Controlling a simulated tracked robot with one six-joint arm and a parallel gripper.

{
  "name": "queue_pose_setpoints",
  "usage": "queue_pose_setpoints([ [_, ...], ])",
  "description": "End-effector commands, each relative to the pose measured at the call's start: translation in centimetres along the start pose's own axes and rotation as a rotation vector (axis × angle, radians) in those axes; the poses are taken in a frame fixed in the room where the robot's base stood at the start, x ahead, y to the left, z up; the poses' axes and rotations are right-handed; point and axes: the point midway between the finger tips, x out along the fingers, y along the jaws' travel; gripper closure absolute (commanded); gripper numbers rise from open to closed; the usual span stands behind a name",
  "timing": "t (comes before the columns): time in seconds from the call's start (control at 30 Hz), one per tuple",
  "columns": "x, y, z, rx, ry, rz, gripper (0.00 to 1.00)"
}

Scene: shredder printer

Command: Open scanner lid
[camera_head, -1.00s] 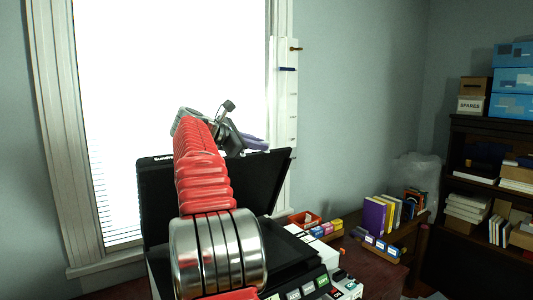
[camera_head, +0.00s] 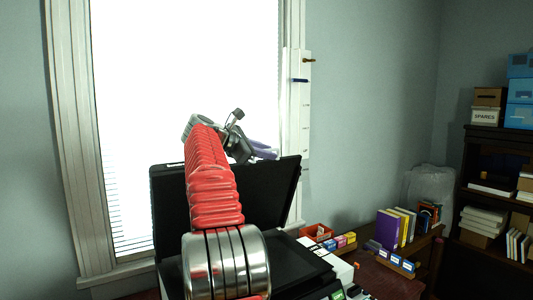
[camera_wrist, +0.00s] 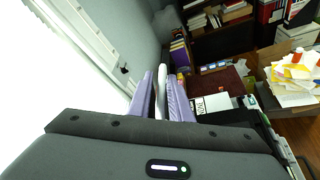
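The scanner lid (camera_head: 268,180) is a black panel standing raised and near upright at the back of the machine, in the head view. The black scanner bed (camera_head: 290,262) lies below it, partly hidden by my arm. My gripper (camera_head: 264,152) is at the lid's upper right edge in the head view; I cannot tell whether it touches the lid. In the wrist view its two purple fingers (camera_wrist: 165,92) stand a little apart, with a pale strip showing between them and nothing clearly held.
A bright window (camera_head: 185,90) is behind the lid. A desk to the right holds a red tray (camera_head: 316,231), small boxes and upright books (camera_head: 395,226). A dark shelf (camera_head: 490,150) with boxes stands far right.

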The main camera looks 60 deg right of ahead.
Motion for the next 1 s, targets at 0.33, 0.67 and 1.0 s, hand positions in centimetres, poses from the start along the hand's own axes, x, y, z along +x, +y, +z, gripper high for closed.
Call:
queue_pose_setpoints([
  [0.33,0.1,-0.1,0.4,0.003,-0.005,-0.003,0.72],
  [0.67,-2.3,-0.1,0.4,0.003,-0.006,0.000,0.72],
  [1.0,-8.1,0.0,0.3,0.003,-0.004,0.000,0.72],
])
